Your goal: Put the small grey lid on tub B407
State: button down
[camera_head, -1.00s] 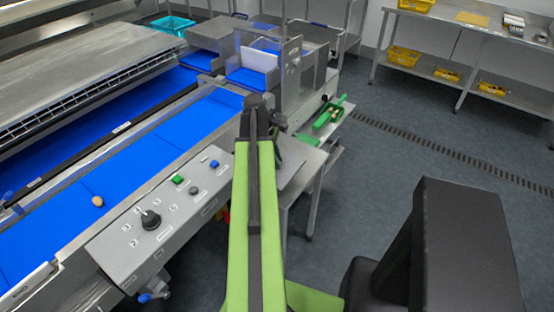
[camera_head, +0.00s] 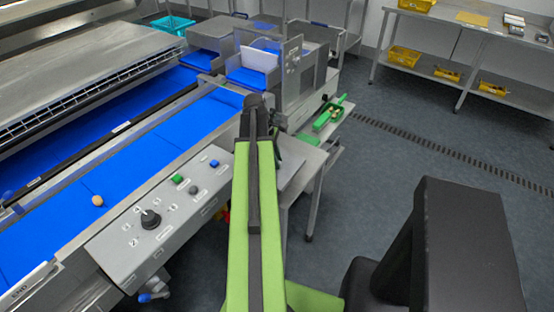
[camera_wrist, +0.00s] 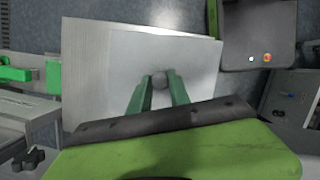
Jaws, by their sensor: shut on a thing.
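A steel side stand (camera_head: 312,165) and a green scoop-like tray (camera_head: 328,116) are right of my arm. Floor (camera_head: 400,150) is open at right.

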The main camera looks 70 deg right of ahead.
jog(key=shift+f+b, duration=0.6)
jog(key=shift+f, duration=0.05)
dwell(0.3)
jog(key=c, duration=0.7)
grip_release()
jog(key=shift+r, duration=0.1)
notch_tip(320, 180, up, 7)
jog(key=p, duration=0.7)
